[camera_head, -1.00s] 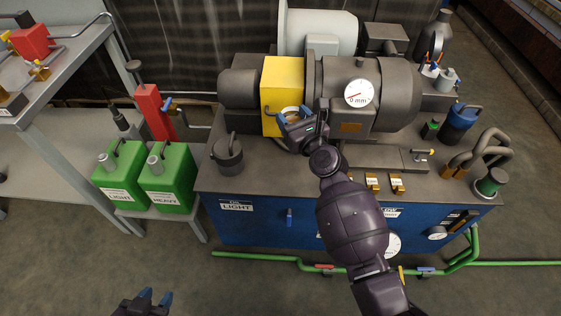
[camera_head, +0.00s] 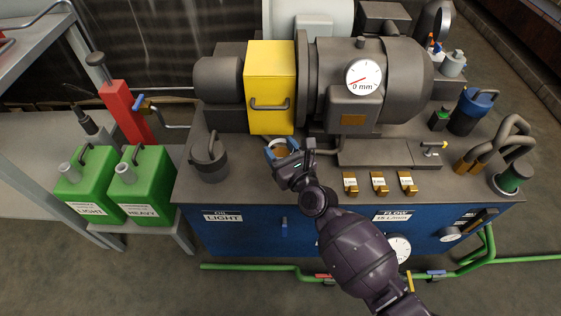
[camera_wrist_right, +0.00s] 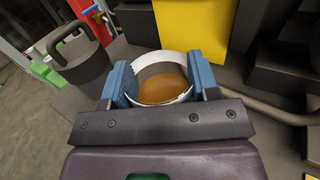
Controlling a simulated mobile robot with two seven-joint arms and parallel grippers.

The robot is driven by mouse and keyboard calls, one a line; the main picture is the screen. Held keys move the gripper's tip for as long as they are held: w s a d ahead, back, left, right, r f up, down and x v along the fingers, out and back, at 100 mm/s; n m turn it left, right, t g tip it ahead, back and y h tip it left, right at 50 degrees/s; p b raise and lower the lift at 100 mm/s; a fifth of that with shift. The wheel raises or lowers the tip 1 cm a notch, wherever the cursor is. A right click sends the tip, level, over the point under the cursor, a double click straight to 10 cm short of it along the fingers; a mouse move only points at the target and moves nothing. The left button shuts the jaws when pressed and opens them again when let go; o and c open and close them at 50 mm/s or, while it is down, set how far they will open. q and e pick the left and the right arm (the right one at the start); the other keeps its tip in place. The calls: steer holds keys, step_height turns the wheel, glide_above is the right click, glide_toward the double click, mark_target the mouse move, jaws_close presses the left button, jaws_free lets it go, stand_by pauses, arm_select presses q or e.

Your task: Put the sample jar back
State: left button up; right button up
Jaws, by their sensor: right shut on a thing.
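The sample jar (camera_wrist_right: 165,92) is a clear round cup with a white rim band and amber liquid in it. My right gripper (camera_wrist_right: 162,84) is shut on it, with a blue finger on each side. In the head view my right gripper (camera_head: 285,151) holds the jar (camera_head: 281,152) over the grey bench top, in front of the yellow box (camera_head: 270,75). I cannot tell whether the jar touches the bench top. My left gripper is not in view.
A dark canister (camera_head: 209,165) with a handle stands left of the jar. Three brass tags (camera_head: 378,183) and a grey block (camera_head: 385,153) lie to the right. The motor (camera_head: 370,75) with its dial stands behind. Green LIGHT and HEAVY cans (camera_head: 145,183) stand at the left.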

steer(key=shift+f, duration=0.6)
step_height(320, 180, down, 4)
steer(key=shift+s+f+b, duration=0.1)
steer(key=shift+b, duration=0.95)
steer(key=shift+f, duration=0.2)
steer(key=shift+r, duration=0.25)
steer(key=shift+f, duration=0.15)
steer(key=o, duration=0.9)
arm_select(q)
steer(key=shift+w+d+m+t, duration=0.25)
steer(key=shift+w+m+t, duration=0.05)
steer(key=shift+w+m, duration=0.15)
arm_select(e)
steer(key=shift+o, duration=0.2)
